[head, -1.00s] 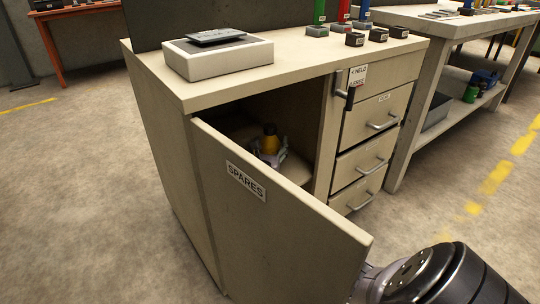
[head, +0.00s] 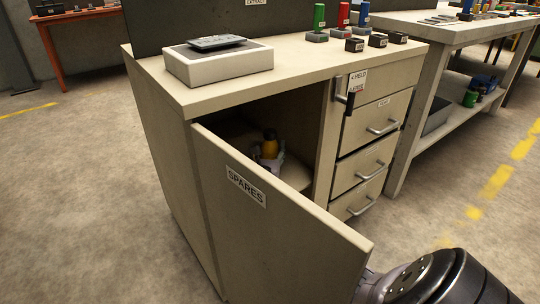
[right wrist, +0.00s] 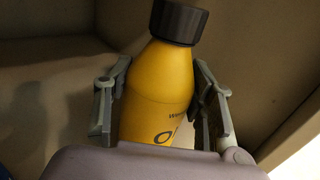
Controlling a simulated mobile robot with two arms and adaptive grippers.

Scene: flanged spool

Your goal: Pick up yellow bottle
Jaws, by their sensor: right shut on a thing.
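The yellow bottle (head: 270,147) with a dark cap stands inside the open cabinet compartment, behind the door marked SPARES (head: 262,225). In the right wrist view the bottle (right wrist: 160,88) is nearly upright, leaning slightly, with part of its black lettering showing. My right gripper (head: 269,160) is shut on the bottle, one finger on each side of its body. In the right wrist view the gripper (right wrist: 160,95) hides the bottle's base, so I cannot tell whether it touches the shelf. My left gripper is not in view.
The open door stands in front of the compartment, with my right arm passing behind its free edge. Drawers (head: 368,165) are at the right of the opening. The cabinet top holds a grey box (head: 218,65) and several small coloured items. Open floor (head: 80,190) lies left.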

